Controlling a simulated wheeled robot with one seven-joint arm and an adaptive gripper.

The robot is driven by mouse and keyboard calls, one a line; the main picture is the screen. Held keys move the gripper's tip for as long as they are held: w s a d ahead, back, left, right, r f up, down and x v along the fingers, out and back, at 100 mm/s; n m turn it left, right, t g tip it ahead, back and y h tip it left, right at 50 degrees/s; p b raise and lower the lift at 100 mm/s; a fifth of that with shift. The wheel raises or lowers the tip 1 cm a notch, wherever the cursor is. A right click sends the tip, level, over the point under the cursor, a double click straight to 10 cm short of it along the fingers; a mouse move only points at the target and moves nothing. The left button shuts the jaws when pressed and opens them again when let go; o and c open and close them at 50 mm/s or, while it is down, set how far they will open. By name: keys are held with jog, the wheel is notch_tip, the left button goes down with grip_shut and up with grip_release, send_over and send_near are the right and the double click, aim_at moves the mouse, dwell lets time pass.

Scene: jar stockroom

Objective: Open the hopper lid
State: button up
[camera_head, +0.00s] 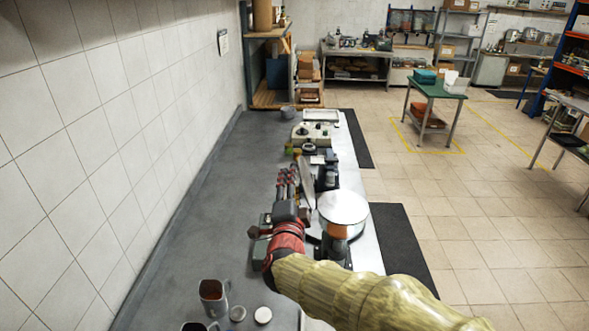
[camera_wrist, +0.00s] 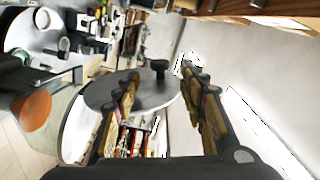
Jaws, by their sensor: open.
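The hopper (camera_head: 343,208) stands at the counter's right side, with a pale round top and orange showing below. The hopper lid (camera_head: 306,182) looks tilted up steeply at the hopper's left, seen nearly edge-on. In the wrist view the lid (camera_wrist: 107,95) is a grey disc with a black knob (camera_wrist: 159,66), beside the pale round hopper top (camera_wrist: 75,131). My gripper (camera_head: 288,172) is just left of the lid, fingers apart. In the wrist view my gripper (camera_wrist: 160,80) has the knob in the gap between its fingertips; contact cannot be told.
A white scale-like device (camera_head: 311,134) and small dark items stand farther along the counter (camera_head: 205,190). A brown cup (camera_head: 213,297) and small round lids (camera_head: 263,315) are at the near end. The tiled wall bounds the left; the counter's left strip is clear.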

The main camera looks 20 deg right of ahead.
jog(key=x, duration=0.8)
jog(key=shift+w+f, duration=0.1)
jog(key=shift+c, duration=0.4)
grip_shut()
